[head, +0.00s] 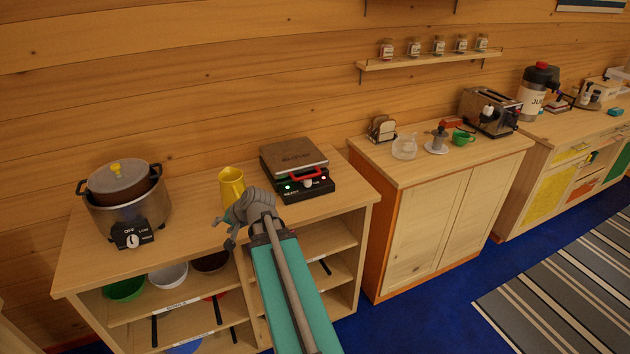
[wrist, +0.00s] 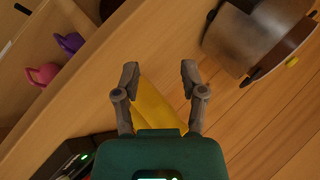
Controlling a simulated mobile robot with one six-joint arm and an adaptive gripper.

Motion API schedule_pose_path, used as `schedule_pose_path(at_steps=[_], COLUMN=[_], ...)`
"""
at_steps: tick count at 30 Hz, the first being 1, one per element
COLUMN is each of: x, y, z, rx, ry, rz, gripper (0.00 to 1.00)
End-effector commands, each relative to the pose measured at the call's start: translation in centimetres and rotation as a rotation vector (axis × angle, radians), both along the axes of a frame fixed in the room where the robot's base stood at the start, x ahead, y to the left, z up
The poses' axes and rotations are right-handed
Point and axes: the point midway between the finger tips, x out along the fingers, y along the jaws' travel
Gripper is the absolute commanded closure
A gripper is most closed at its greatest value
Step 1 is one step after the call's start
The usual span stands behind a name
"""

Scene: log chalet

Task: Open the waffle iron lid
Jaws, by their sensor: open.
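The waffle iron (head: 297,160) sits on the wooden counter, with a brown top, a black base and a red handle (head: 305,174) at its front. Its lid is shut. Green and white lights show on its front, next to the word READY. A dark corner of it with a green light shows at the lower left of the wrist view (wrist: 66,158). My gripper (wrist: 160,78) is open, its two fingers apart with nothing held. In the head view my gripper (head: 229,232) is left of and nearer than the waffle iron, in front of the yellow jug.
A large pot (head: 126,203) stands farther left. Open shelves (head: 180,300) below hold bowls. Another cabinet (head: 430,215) stands to the right.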

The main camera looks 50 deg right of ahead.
Motion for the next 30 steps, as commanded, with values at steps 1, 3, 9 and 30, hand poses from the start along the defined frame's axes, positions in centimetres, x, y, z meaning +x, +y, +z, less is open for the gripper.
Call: schedule_pose_path(at_steps=[1, 3, 9, 30], x=[-0.2, -0.5, -1.9, -13.5], y=[-1.6, -3.6, -9.4, -29.0], z=[-0.4, -0.3, 0.0, 1.0], rx=[0.016, 0.040, 0.103, 0.281], ry=[-0.026, -0.063, -0.175, -0.571], rz=[-0.043, -0.102, -0.268, -0.845], gripper=[0.46, 0.46, 0.46, 0.46])
